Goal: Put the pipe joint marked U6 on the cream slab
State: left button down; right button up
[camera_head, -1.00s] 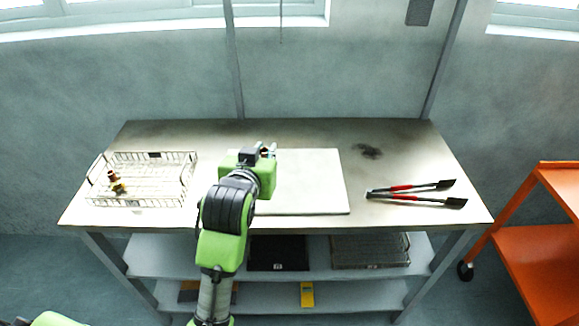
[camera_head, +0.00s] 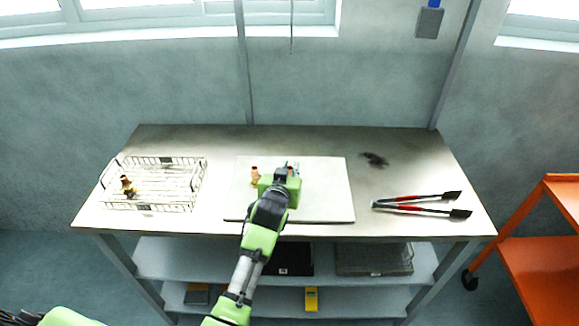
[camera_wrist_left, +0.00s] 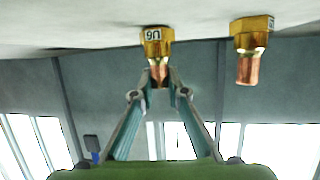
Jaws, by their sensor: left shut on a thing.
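My left gripper (camera_head: 287,170) is over the cream slab (camera_head: 325,200) on the table. In the left wrist view, which is upside down, its fingers (camera_wrist_left: 160,85) are shut on the copper end of the pipe joint marked U6 (camera_wrist_left: 153,40). That joint has a brass hex collar with the mark facing the camera. It is at the slab; I cannot tell whether it touches. In the head view the gripper mostly hides it. A second brass and copper joint (camera_wrist_left: 248,45) stands on the slab beside it, also in the head view (camera_head: 255,176). My right gripper is not in view.
A wire basket (camera_head: 150,208) with brass and copper pieces (camera_head: 127,186) stands at the table's left. Red-handled tongs (camera_head: 420,203) lie at the right. A dark smudge (camera_head: 374,159) is behind them. The slab's right part is clear. An orange cart (camera_head: 545,250) stands at far right.

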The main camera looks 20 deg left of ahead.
pick_arm(q)
jog(key=shift+f, duration=0.15)
jog(key=c, duration=2)
grip_release()
